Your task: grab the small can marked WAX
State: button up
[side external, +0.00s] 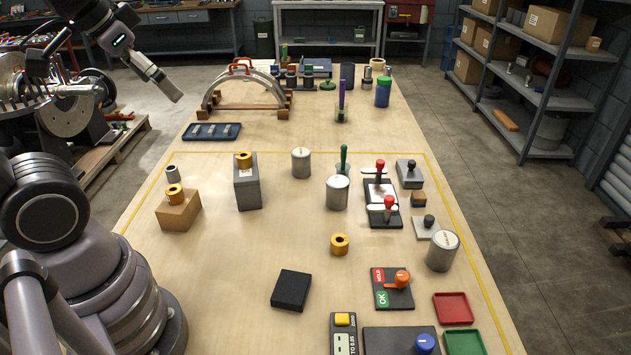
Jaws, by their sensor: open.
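Three grey metal cans with pale lids stand upright on the wooden table. One small can (301,163) is near the middle, a second can (337,194) is nearer and to its right, and a third can (442,252) is at the right by the yellow line. The lids seem to bear marks, but they are too small to read, so I cannot tell which says WAX. My gripper (172,90) is at the upper left, raised and well away from all three cans. It is open and holds nothing; its fingers are small in this view.
A grey block (247,187) and a cardboard box (179,212), each with an orange ring on top, stand left of the cans. Red-knobbed stands (386,212) and a green-handled tool (344,157) stand close to the second can. A black block (291,290) lies in front.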

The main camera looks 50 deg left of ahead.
aim_at(329, 185)
jog(key=w+a+f+m+t, duration=0.1)
jog(key=w+a+f+t, duration=0.1)
jog(key=w+f, duration=0.65)
jog(key=w+a+f+m+t, duration=0.15)
jog(key=w+f, duration=0.25)
jog(key=w, duration=1)
jog(key=w+f+t+h, duration=0.3)
jog(key=f+t, duration=0.1)
jog(key=f, duration=1.5)
jog(key=x, duration=0.8)
jog(key=shift+d+f, duration=0.2)
jog(key=shift+d, duration=0.05)
jog(key=shift+f+x, duration=0.2)
jog(key=shift+x, duration=1.1)
jog(key=shift+f+x, duration=0.15)
jog(key=shift+x, duration=1.15)
jog(key=shift+s, duration=0.15)
jog(key=c, duration=1.3)
